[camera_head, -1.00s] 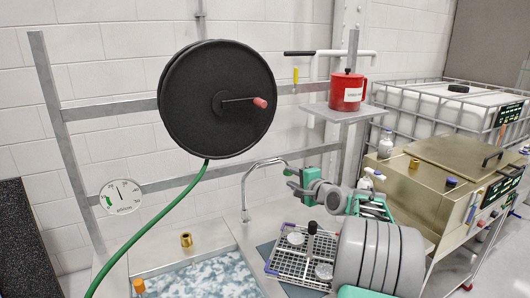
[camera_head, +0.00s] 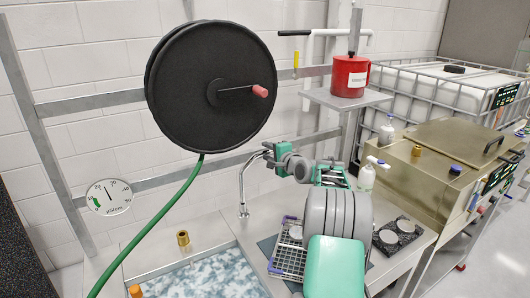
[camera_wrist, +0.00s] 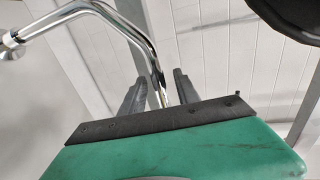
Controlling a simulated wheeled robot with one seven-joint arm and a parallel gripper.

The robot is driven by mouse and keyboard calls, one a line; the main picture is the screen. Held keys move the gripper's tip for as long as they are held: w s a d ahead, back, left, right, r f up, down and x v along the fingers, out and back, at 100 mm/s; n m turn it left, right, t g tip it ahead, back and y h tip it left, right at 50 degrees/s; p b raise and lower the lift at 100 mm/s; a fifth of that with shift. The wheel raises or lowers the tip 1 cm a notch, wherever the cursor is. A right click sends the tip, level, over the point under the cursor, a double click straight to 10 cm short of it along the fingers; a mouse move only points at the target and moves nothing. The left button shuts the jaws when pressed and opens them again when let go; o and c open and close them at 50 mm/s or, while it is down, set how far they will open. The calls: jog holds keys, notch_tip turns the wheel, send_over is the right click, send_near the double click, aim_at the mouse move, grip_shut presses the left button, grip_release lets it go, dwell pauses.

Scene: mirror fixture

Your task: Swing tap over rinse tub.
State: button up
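The chrome tap (camera_head: 243,188) stands behind the right corner of the rinse tub (camera_head: 200,256), which holds foamy water. Its bent spout reaches right, to my gripper (camera_head: 270,154). In the wrist view, the spout (camera_wrist: 153,65) comes down between the two dark fingers of my gripper (camera_wrist: 158,92). The fingers stand apart on either side of it, with slim gaps showing. The spout's end is hidden behind the gripper's edge. My gripper is right of the tub.
A black hose reel (camera_head: 210,90) with a green hose (camera_head: 150,235) hangs above the tub. A red canister (camera_head: 350,77) sits on a shelf (camera_head: 345,99). A wire rack (camera_head: 289,255) lies right of the tub, partly behind my arm. A brass fitting (camera_head: 183,238) stands behind the tub.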

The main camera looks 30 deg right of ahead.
grip_shut()
dwell(0.3)
jog(key=shift+a, duration=0.1)
dwell(1.0)
jog(key=shift+a, duration=0.15)
jog(key=shift+s, duration=0.15)
